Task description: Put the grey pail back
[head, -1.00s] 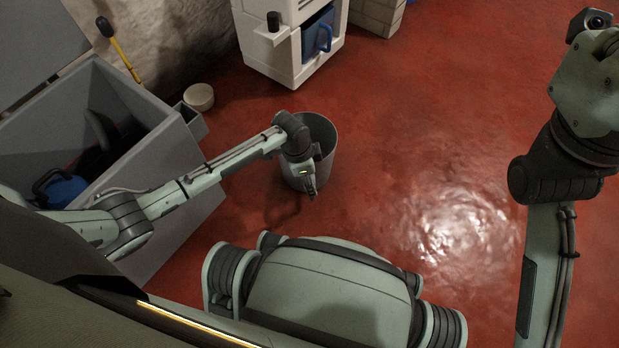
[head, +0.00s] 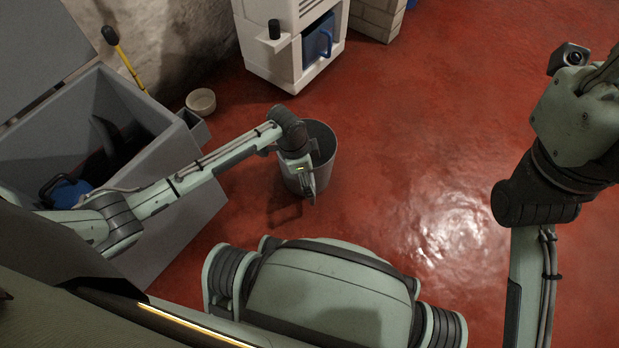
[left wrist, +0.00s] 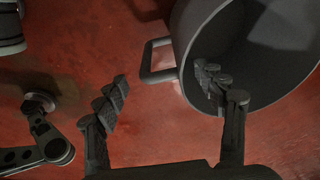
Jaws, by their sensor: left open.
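The grey pail (head: 325,150) stands on the red floor in the middle of the head view. My left gripper (head: 305,192) hangs at its near left side and covers part of it. In the left wrist view the pail (left wrist: 285,60) fills the upper right, with its dark opening showing. A bracket-like handle (left wrist: 148,66) sticks out from its rim. My left gripper (left wrist: 163,88) is open and empty. Its right finger overlaps the pail's opening and its left finger is over the floor; whether either touches is unclear. My right arm is at the right edge, its fingers out of view.
A large open grey chest (head: 165,215) with a blue item (head: 68,192) inside stands at left. A small pale bowl (head: 201,101) and a yellow-handled tool (head: 125,60) are behind it. A white machine (head: 268,62) with a blue jug stands at the back. Floor at right is clear.

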